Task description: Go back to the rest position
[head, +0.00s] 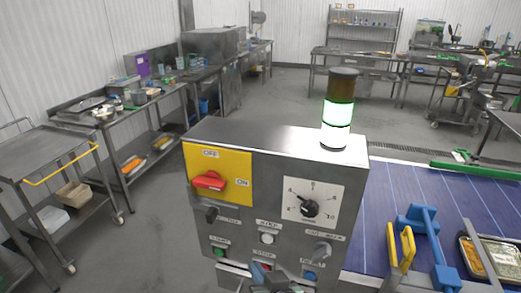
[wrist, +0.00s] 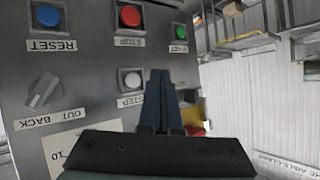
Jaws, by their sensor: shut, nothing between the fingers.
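My gripper (wrist: 160,74) is shut and empty, with its two dark blue fingers together in the wrist view. In the head view only a small part of my gripper (head: 258,270) shows at the bottom edge, in front of the lower part of a grey control box (head: 285,160). The wrist view is upside down and shows the panel with a red STOP button (wrist: 130,16), a green START button (wrist: 179,31), a blue RESET button (wrist: 47,15) and a white STEP button (wrist: 131,80). The fingers overlap the panel near STEP; I cannot tell whether they touch it.
A red switch (head: 209,181) on a yellow plate and a black dial (head: 310,207) sit on the box. A lamp (head: 338,112) on top glows green-white. A blue conveyor (head: 390,185) with a food tray (head: 490,257) lies right. Steel tables (head: 50,143) stand left; grey floor (head: 150,235) between is clear.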

